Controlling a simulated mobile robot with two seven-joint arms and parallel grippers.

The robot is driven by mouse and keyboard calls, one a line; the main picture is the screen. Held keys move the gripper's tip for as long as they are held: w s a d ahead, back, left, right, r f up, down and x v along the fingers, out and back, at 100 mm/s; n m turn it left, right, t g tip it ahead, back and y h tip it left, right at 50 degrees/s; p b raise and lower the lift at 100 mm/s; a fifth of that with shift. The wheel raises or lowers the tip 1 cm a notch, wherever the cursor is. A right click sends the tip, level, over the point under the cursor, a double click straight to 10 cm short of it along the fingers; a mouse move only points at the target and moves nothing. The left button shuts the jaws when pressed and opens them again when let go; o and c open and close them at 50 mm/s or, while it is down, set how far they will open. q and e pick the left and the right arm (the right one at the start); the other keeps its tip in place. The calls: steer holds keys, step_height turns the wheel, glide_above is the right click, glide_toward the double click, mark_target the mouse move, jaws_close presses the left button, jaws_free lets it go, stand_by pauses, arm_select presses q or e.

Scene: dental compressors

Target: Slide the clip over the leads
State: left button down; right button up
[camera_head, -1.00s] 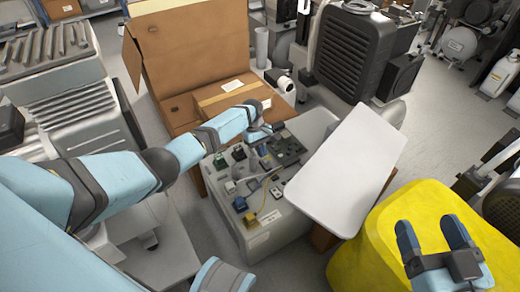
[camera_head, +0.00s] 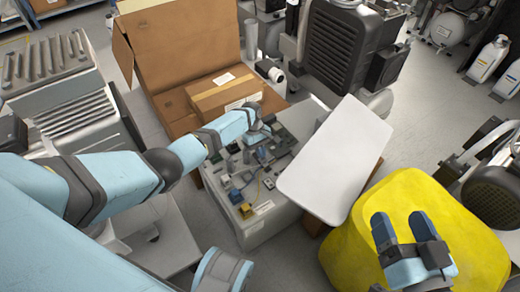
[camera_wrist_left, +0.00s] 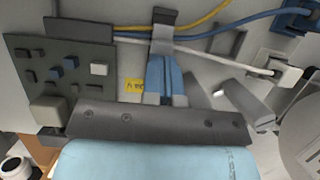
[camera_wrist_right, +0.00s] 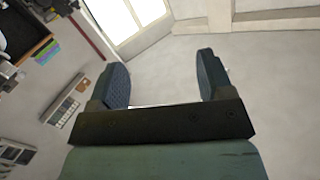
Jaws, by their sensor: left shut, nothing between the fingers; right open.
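In the left wrist view, yellow, blue and white leads (camera_wrist_left: 215,58) run from a dark block at the left of the panel towards connectors at the right. A small grey piece with a dark end, which looks like the clip (camera_wrist_left: 162,38), lies across the leads just beyond my left fingertips. Whether the leads are seated inside it, I cannot tell. My left gripper (camera_wrist_left: 166,62) is shut and empty, its blue fingers together right at this piece. In the head view it is low over the panel (camera_head: 258,136). My right gripper (camera_head: 405,222) is open and empty, over a yellow object.
A green circuit board (camera_wrist_left: 60,75) and a yellow label (camera_wrist_left: 134,86) sit near my left fingers. A white board (camera_head: 335,160) stands right of the grey equipment box (camera_head: 250,225). A yellow cover (camera_head: 470,235) lies below my right gripper. Cardboard boxes (camera_head: 180,50) stand behind.

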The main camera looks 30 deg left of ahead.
arm_select(q)
steer(key=p+v, duration=0.6)
steer(key=v, duration=0.7)
steer(key=shift+r, duration=0.35)
arm_select(e)
step_height(320, 180, up, 7)
steer(key=d+t, duration=0.1)
steer(key=t, duration=0.1)
steer(key=shift+m+t, duration=0.3)
arm_select(q)
steer(key=shift+w+a, duration=0.1)
